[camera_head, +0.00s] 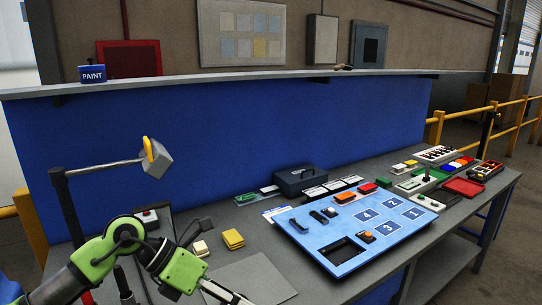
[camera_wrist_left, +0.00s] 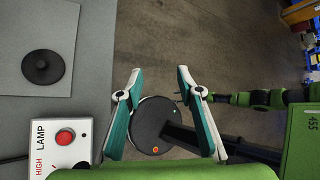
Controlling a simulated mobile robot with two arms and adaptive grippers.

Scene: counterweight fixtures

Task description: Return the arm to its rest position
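A thin grey arm (camera_head: 105,166) on a dark upright post (camera_head: 68,208) stands at the left in the head view. The arm lies nearly level and has a grey block (camera_head: 156,158) with a yellow ring (camera_head: 149,149) at its right end. My left gripper (camera_head: 218,258) is below and right of the block, apart from it. In the left wrist view my left gripper (camera_wrist_left: 159,72) has its two teal-padded fingers spread, with nothing held between them. A dark round disc (camera_wrist_left: 150,118) shows behind the fingers; I cannot tell what it belongs to. My right gripper does not show.
A HIGH LAMP box (camera_wrist_left: 60,145) with a red button lies left of my gripper in the wrist view. A grey plate with a black knob (camera_wrist_left: 43,66) is above it. Yellow blocks (camera_head: 232,239), a blue numbered board (camera_head: 330,228) and a dark case (camera_head: 299,180) occupy the bench.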

